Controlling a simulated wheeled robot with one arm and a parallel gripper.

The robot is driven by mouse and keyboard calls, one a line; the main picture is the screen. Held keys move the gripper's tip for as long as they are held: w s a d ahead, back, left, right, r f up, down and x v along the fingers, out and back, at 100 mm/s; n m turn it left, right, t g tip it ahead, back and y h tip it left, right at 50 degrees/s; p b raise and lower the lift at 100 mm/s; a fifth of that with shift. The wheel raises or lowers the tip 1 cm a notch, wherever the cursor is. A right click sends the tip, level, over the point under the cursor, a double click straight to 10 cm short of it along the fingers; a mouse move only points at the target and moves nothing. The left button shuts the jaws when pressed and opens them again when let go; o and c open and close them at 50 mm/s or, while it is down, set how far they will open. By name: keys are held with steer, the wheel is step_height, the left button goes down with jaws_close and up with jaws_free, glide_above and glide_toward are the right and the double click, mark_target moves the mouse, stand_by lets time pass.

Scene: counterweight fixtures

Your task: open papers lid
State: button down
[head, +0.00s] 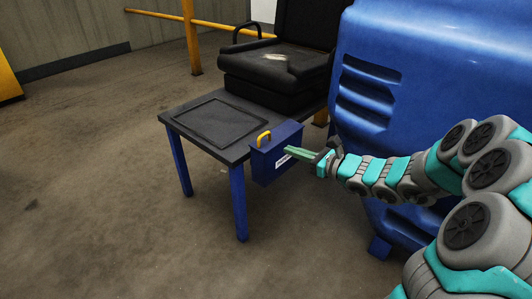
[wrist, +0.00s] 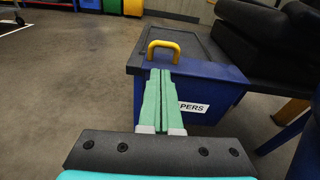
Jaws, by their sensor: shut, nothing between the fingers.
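A blue papers box (head: 277,160) is at the near right end of a low dark table, with a white label on its front. In the wrist view the label (wrist: 192,107) reads "PERS", its left part hidden by my fingers. A yellow handle (head: 264,137) stands at the top of the box; it also shows in the wrist view (wrist: 163,48). The lid looks shut. My gripper (head: 288,151), with green fingers, is shut and empty in front of the box. In the wrist view its fingertips (wrist: 161,72) appear just below the handle; I cannot tell whether they touch the box.
The dark table (head: 176,119) has blue legs and a recessed panel on top. A black padded seat (head: 275,68) stands behind it. A large blue machine body (head: 430,70) with vents is at the right. Open floor (head: 90,180) lies to the left.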

mark_target(269, 146)
steer(key=x, duration=1)
steer(key=shift+w+d+f, duration=0.1)
steer(key=shift+w+d, duration=0.15)
steer(key=shift+d, duration=0.05)
steer(key=shift+m+p, duration=0.3)
